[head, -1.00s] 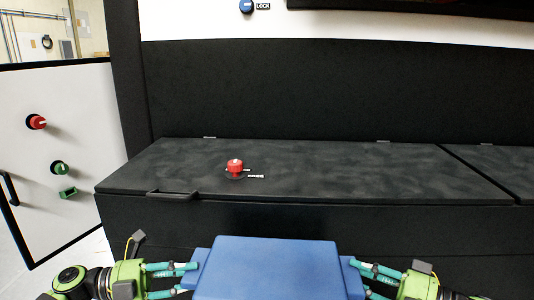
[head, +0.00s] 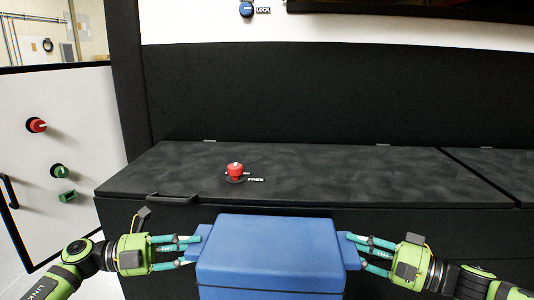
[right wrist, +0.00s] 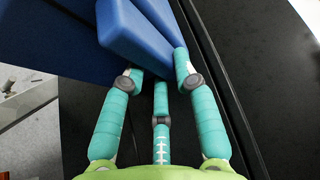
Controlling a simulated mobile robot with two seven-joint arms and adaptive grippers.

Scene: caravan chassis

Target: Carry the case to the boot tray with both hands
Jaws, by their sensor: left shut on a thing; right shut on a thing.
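The blue case (head: 268,245) is held level between my two grippers, in front of the black bench, at the bottom middle of the head view. My left gripper (head: 197,247) is shut on the block on the case's left side. My right gripper (head: 352,248) is shut on the block on its right side. In the right wrist view the case (right wrist: 60,35) fills the upper left, and the fingers of my right gripper (right wrist: 158,80) close around its side block. I cannot make out a boot tray in these frames.
The black bench (head: 320,175) has a lid with a handle (head: 172,199) and a red knob (head: 235,170) on top. A white door (head: 60,130) with red and green knobs stands at the left. The bench top is otherwise clear.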

